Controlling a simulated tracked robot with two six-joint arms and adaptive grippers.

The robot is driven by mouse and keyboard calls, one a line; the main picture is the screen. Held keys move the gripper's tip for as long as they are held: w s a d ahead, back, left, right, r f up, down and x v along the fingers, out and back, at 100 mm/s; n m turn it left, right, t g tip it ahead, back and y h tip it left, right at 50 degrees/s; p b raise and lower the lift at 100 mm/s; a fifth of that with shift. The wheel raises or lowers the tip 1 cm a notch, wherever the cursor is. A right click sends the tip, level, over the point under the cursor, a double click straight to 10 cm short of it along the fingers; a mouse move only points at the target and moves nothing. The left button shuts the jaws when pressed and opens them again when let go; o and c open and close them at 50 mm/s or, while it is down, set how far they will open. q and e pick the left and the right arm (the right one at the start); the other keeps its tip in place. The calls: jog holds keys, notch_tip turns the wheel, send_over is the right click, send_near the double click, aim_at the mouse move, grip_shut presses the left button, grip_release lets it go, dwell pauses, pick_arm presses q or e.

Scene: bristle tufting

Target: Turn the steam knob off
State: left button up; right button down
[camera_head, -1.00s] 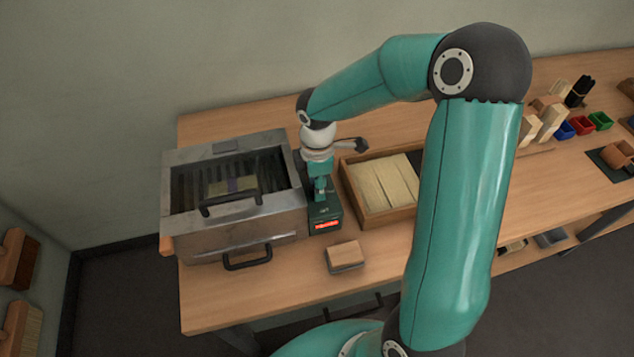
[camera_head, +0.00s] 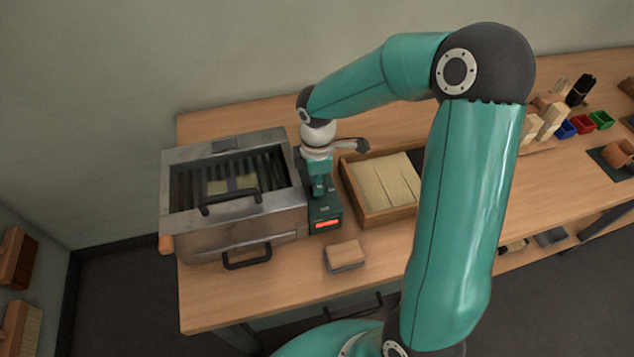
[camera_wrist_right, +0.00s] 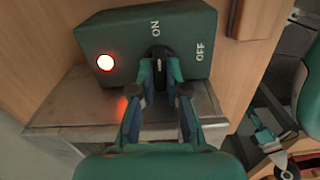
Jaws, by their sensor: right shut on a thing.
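The steam knob (camera_wrist_right: 158,54) is a small black knob with a pale mark on a dark green control box (camera_wrist_right: 200,20). The mark points roughly toward the ON label; the OFF label lies to the right. A round red lamp (camera_wrist_right: 105,63) glows on the box. In the head view the box (camera_head: 326,212) stands against the steamer's right side, with a red lit patch on its front. My right gripper (camera_wrist_right: 160,72) is shut on the knob, a finger on either side; it points down over the box in the head view (camera_head: 319,187). My left gripper does not show.
The metal steamer (camera_head: 235,230) with black handles stands left of the box. A wooden tray (camera_head: 375,216) of pale bristle material stands close on the right. A small block (camera_head: 345,255) lies in front. Coloured bins (camera_head: 582,125) stand far right.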

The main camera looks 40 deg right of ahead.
jog(key=m+b, duration=0.2)
jog(key=m, duration=0.1)
jog(key=shift+m, duration=0.4)
jog(key=m+b, duration=0.2)
jog(key=m, duration=0.2)
jog(key=shift+m+b, duration=0.3)
jog(key=m+b, duration=0.1)
jog(key=m, duration=0.3)
jog(key=shift+m+b, duration=0.3)
jog(key=shift+b, duration=0.1)
jog(key=shift+r+m+b, duration=0.1)
jog(key=shift+m+b, duration=0.55)
jog(key=shift+m, duration=1.45)
jog(key=c, duration=1.2)
grip_release()
notch_tip(320, 180, up, 12)
jog(key=shift+f, duration=0.1)
